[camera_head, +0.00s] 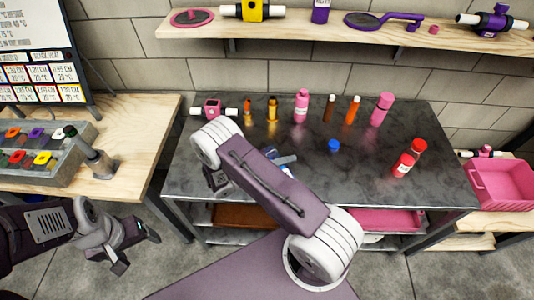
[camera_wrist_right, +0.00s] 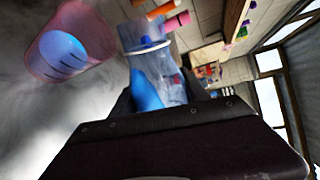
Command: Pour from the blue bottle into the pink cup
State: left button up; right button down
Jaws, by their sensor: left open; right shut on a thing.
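My right gripper (camera_wrist_right: 158,92) is shut on the clear blue bottle (camera_wrist_right: 150,62) in the right wrist view. The bottle lies tipped well over, with blue contents along one side. The see-through pink cup (camera_wrist_right: 68,42) is beside its mouth end, apart from it in the picture. A round blue patch shows in the cup; I cannot tell whether liquid is flowing. In the head view my right arm hides the cup and most of the bottle; only bluish bits show past it. My left gripper (camera_head: 138,251) is open and empty, low at the left.
The dark metal table (camera_head: 330,185) holds several bottles along its back, a blue cap (camera_head: 333,145) and two red-capped jars (camera_head: 403,165) at the right. A wooden bench (camera_head: 140,125) with a sorting tray stands left. A pink bin (camera_head: 503,185) is right. A shelf (camera_head: 330,42) runs above.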

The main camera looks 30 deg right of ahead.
jog(key=shift+w+r+n+p, duration=0.1)
jog(key=shift+r+n+p, duration=0.45)
jog(key=shift+n, duration=0.05)
dwell(1.6)
